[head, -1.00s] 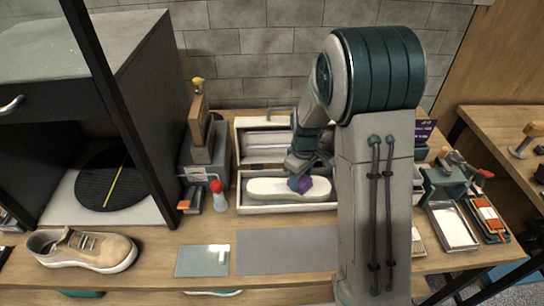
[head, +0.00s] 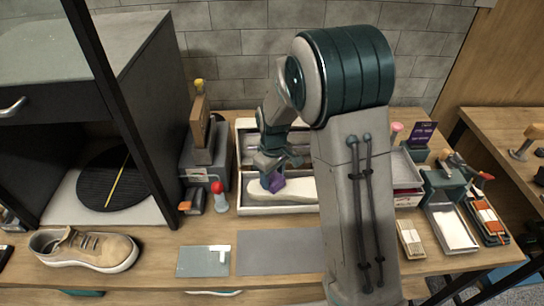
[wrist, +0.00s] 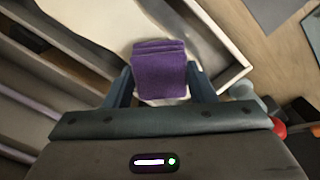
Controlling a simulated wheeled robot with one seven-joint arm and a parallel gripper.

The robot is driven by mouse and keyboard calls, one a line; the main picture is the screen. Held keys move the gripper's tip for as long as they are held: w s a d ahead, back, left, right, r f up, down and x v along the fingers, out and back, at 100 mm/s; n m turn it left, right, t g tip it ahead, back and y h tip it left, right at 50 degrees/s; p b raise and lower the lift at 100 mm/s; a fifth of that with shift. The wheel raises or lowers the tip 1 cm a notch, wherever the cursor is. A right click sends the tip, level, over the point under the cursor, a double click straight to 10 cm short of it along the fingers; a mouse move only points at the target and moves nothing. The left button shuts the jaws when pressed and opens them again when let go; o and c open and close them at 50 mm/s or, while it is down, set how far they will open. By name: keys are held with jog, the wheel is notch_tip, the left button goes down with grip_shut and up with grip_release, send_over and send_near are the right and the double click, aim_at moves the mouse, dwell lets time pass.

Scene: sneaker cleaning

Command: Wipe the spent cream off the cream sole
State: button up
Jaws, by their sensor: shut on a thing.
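The cream sole (head: 298,189) lies flat in a pale open tray (head: 284,210) at the back middle of the bench. My gripper (head: 273,177) is shut on a folded purple cloth (head: 277,184) at the left end of the sole. In the wrist view the purple cloth (wrist: 160,70) sits between both fingers, and a pale part of the sole (wrist: 165,100) shows beneath it. The cloth seems to touch the sole, though the contact is hidden. My arm hides the sole's right end. I cannot make out any cream on the sole.
A tan sneaker (head: 84,249) stands at the front left. A red-topped bottle (head: 219,197) stands just left of the tray. A grey mat (head: 279,251) and a glass plate (head: 203,261) lie in front. A metal tray (head: 452,228) is at the right.

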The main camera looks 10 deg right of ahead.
notch_tip(320, 180, up, 3)
jog(key=shift+d+f+p, duration=0.15)
jog(key=shift+p, duration=0.3)
jog(key=shift+r+p, duration=1.4)
jog(key=shift+r, duration=0.75)
